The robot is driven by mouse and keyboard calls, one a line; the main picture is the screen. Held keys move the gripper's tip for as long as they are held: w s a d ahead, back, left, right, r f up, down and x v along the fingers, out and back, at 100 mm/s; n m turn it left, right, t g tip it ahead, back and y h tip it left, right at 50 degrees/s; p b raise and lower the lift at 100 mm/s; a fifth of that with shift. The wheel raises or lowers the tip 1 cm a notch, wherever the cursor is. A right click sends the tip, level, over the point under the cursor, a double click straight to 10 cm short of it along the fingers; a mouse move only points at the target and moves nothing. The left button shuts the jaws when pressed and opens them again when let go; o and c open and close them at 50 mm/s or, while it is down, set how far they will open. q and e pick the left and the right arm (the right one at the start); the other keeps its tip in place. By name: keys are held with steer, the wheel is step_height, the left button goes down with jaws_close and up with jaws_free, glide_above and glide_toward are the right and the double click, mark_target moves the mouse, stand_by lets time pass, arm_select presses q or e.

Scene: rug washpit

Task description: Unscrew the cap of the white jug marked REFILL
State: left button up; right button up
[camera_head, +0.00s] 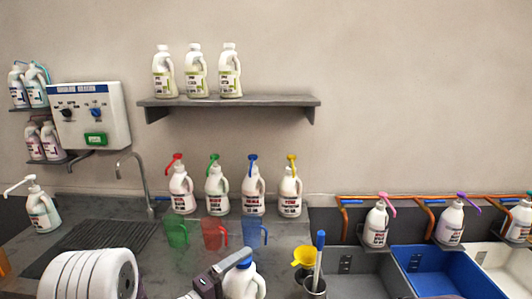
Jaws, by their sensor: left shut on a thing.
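A white jug (244,286) with a handle on its right stands at the bottom centre, on the near part of the grey counter. Its lower part is cut off by the frame and I cannot read its label. My left gripper (238,257) reaches in from the lower left and is shut at the jug's top, on its blue cap (248,264). The fingers hide most of the cap. The jug looks upright. My right gripper is not in view.
A metal cup (314,288) with a yellow funnel and a blue-topped tool stands just right of the jug. Green, red and blue measuring cups (215,233) and several pump jugs (217,196) stand behind. Grey, blue and white basins (428,270) lie at right.

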mark_target(226, 289)
arm_select(q)
steer(key=shift+n+t+y, duration=0.3)
steer(key=shift+y, duration=0.1)
steer(key=a+f, duration=0.1)
steer(key=f, duration=0.1)
steer(key=a+f, duration=0.3)
steer(key=f, duration=0.2)
steer(key=shift+w+a, duration=0.2)
steer(key=shift+a, duration=0.2)
steer(key=s+a+f+n+t+y, duration=0.2)
steer(key=s+a+f, duration=0.6)
steer(key=f, duration=0.4)
steer(key=shift+s+f+y, duration=0.15)
steer(key=shift+s+y, duration=0.35)
steer(key=shift+s, duration=0.25)
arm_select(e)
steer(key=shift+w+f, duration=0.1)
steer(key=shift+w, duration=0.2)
